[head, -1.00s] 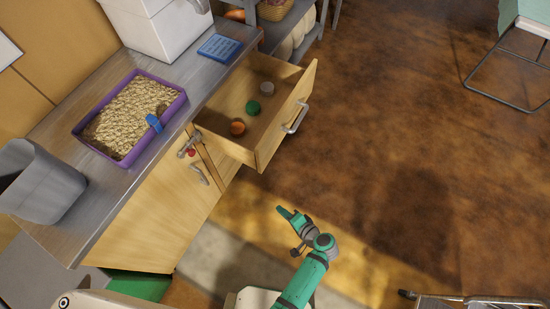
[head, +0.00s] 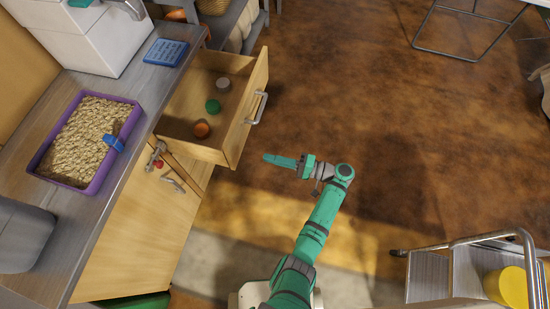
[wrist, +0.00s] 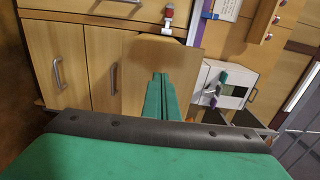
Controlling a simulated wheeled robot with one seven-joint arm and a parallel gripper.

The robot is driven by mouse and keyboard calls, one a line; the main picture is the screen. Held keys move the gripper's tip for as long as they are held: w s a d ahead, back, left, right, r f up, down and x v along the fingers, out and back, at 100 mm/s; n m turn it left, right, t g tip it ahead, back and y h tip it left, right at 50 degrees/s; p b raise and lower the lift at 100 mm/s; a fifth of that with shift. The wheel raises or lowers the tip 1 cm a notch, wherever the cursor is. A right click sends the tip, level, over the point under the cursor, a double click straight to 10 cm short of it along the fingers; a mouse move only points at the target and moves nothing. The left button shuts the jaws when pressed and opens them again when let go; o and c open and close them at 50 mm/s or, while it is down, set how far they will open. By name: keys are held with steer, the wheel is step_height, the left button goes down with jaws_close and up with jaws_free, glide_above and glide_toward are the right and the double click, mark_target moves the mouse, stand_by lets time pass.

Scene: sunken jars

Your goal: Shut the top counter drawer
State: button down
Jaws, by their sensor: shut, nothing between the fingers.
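The top counter drawer (head: 181,147) is pulled well out of the counter. Its wooden front faces right and carries a metal handle (head: 257,108). Inside lie an orange round item (head: 202,129), a green one (head: 213,106) and a grey one (head: 223,84). My gripper (head: 266,157) is shut and empty, with its fingers pointing left. In the wrist view the green fingers (wrist: 161,76) point toward a wooden panel; contact cannot be told.
A purple tray of grain (head: 128,122) with a blue scoop (head: 113,143) sits on the counter, near a blue board (head: 166,52). A step stool (head: 428,277) with a yellow bucket (head: 508,287) stands lower right. The floor right of the drawer is clear.

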mark_target(236, 150)
steer(key=x, duration=1)
steer(key=shift+a, duration=0.1)
steer(key=shift+w+f, duration=0.1)
